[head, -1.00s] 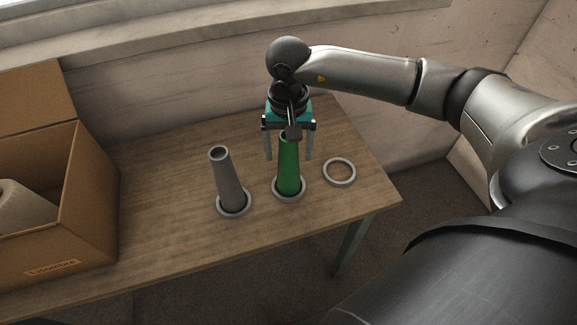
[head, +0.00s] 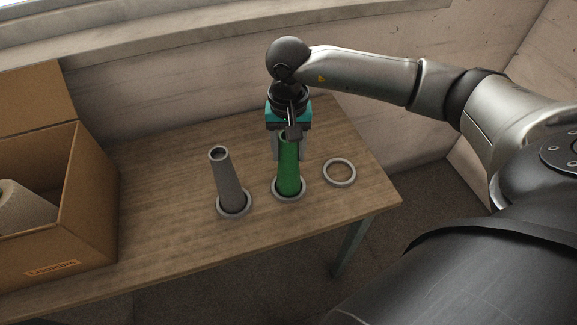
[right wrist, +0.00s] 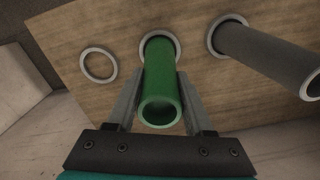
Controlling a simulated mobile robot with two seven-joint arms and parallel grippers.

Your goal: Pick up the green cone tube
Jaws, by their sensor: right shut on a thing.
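The green cone tube (head: 289,168) stands upright in a grey ring on the wooden table in the head view. In the right wrist view the green cone tube (right wrist: 160,85) runs from its ring up between the fingers, its open end nearest the camera. My right gripper (head: 289,155) is above and around the tube from behind, shut on it. In the right wrist view the fingers of my right gripper (right wrist: 160,100) lie along both sides of the tube. My left gripper is not in view.
A grey cone tube (head: 228,180) stands in its own ring to the left. An empty grey ring (head: 339,172) lies to the right, near the table's right edge. A cardboard box (head: 92,215) holding a pale roll (head: 25,208) stands at the left of the table (head: 165,185).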

